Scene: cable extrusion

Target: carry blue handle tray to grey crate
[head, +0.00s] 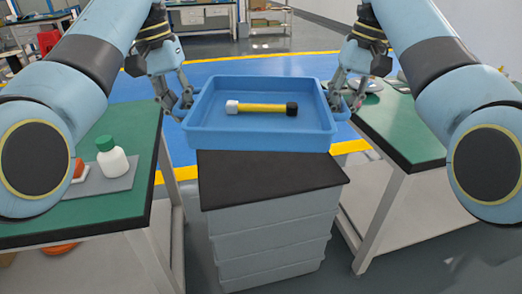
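The blue handle tray (262,139) is level in the middle of the head view, with a yellow bar (262,108) that has one white end and one black end lying in it. My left gripper (180,106) is at the tray's left handle, and my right gripper (346,103) is at its right handle. Both appear shut on the handles, though the fingertips are partly hidden. The grey crate (268,238) is a stack with a black top (270,182). The tray overlaps the far edge of that top in the picture; I see no clear contact between them.
A green-topped table (110,210) at left bears a white bottle with a green cap (112,160) on a grey plate. Another green-topped table (398,130) stands at right. The crate stands between them. Blue floor with yellow lines lies behind.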

